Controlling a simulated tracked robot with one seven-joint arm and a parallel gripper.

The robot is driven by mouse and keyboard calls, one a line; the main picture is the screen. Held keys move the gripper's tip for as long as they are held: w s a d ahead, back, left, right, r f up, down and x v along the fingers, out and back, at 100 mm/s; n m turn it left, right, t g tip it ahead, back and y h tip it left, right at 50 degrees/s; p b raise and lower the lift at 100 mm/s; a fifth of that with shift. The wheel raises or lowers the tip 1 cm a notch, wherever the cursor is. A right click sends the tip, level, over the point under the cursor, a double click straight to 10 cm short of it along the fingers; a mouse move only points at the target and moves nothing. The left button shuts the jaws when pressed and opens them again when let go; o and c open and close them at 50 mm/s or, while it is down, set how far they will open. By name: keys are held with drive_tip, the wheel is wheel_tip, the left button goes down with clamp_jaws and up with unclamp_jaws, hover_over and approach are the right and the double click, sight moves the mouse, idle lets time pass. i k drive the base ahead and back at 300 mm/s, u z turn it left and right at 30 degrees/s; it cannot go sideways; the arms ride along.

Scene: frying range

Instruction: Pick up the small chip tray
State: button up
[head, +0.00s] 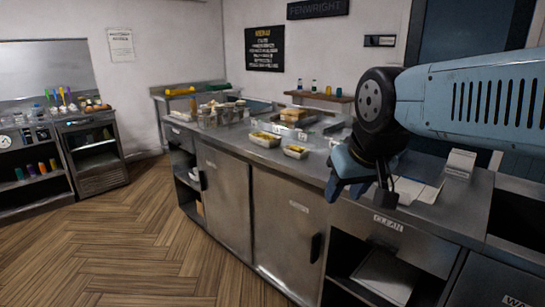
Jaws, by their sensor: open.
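Two light trays with yellow contents that look like chips stand on the steel counter, left of my gripper. One tray (265,141) is farther left. The other tray (296,154) is nearer to my gripper and looks slightly smaller. At this size I cannot tell for sure which is the small chip tray. My gripper (348,190) is open and empty, pointing down in front of the counter edge in the picture. It is apart from both trays. My arm hides part of the counter behind it.
The steel counter (225,143) carries several containers at its far left end and a larger metal container (330,126) behind the trays. Papers (425,191) lie to the right. A shelf unit (30,160) stands at left. The wooden floor (130,230) is clear.

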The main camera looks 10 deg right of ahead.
sight(299, 152)
drive_tip(key=u, duration=0.55)
drive_tip(key=i, duration=1.8)
drive_tip(key=z, duration=1.55)
drive_tip(key=k, duration=0.85)
drive_tip(key=z, duration=0.2)
